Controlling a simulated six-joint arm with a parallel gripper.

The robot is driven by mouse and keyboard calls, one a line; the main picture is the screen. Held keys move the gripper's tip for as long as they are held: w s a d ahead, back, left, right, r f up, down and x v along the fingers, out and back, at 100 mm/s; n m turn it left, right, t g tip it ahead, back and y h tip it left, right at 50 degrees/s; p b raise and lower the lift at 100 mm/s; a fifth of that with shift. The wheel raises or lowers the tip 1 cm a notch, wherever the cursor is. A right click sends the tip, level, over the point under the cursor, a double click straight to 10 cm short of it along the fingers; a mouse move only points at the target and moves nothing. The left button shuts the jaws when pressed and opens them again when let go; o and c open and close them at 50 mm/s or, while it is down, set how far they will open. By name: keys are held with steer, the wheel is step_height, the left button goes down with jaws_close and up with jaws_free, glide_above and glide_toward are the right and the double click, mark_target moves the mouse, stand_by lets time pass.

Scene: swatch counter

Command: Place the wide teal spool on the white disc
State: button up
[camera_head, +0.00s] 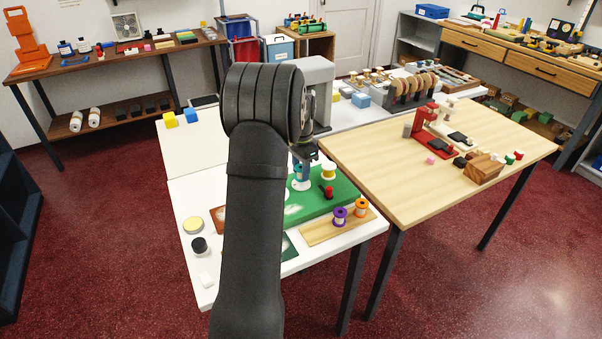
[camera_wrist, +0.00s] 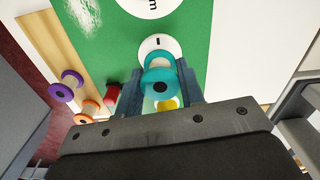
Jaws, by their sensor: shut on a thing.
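The wide teal spool (camera_wrist: 158,86), with pale thread, is between the two blue fingers of my gripper (camera_wrist: 160,90) in the wrist view. My gripper is shut on it. In the head view the spool (camera_head: 297,169) shows only partly beside my arm. A larger white disc (camera_wrist: 150,5) with lettering is cut off at the top of the wrist view.
A purple spool (camera_head: 340,216) and an orange spool (camera_head: 361,208) stand on a wooden strip (camera_head: 318,232) at the counter's front.

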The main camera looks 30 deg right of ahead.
steer(key=shift+f, duration=0.8)
steer(key=o, duration=1)
steer(key=shift+f, duration=0.15)
steer(key=shift+c, duration=0.2)
step_height(320, 180, up, 12)
steer(key=shift+r, duration=0.2)
steer(key=shift+f, duration=0.1)
